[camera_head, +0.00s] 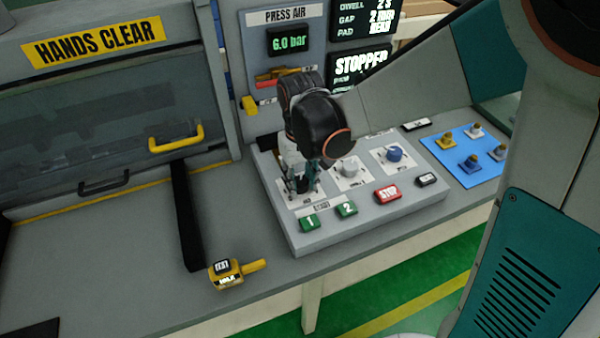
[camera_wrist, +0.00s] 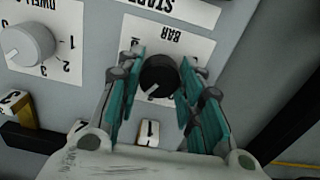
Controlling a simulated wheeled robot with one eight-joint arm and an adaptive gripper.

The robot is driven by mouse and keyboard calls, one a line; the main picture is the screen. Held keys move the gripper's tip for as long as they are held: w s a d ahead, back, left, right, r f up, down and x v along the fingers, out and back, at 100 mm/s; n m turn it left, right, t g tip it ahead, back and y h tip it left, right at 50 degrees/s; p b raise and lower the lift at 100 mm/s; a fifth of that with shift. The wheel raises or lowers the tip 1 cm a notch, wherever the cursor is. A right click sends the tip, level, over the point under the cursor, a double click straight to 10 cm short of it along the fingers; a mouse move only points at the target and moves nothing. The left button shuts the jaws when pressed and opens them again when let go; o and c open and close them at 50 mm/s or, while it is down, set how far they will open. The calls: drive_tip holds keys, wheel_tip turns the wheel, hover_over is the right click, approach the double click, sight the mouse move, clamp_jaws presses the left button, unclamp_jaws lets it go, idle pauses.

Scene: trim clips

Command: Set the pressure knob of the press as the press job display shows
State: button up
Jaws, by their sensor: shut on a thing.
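The black pressure knob (camera_wrist: 160,74) sits on a white plate marked BAR on the press panel, seen upside down in the wrist view. My gripper (camera_head: 303,186) is over the left plate of the panel in the head view, and its teal fingers stand on both sides of the knob, shut on it. A light pointer mark shows on the knob, toward the lower left in the wrist view; its exact setting is hard to read. The press job display (camera_head: 376,18) shows dwell, gap and pad lines; its top is cut off, so no pressure line shows.
Beside the pressure knob are a grey dwell knob (camera_head: 348,167) and a blue knob (camera_head: 394,154). Green buttons 1 (camera_head: 309,222) and 2 (camera_head: 347,209) and a red stop button (camera_head: 387,194) lie in front. A gauge (camera_head: 289,41) reads 6.0 bar; another screen (camera_head: 361,64) reads STOPPED.

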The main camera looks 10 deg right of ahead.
drive_tip(key=shift+m, duration=0.7)
drive_tip(key=shift+s, duration=0.1)
drive_tip(key=o, duration=1.1)
drive_tip(key=shift+c, duration=0.2)
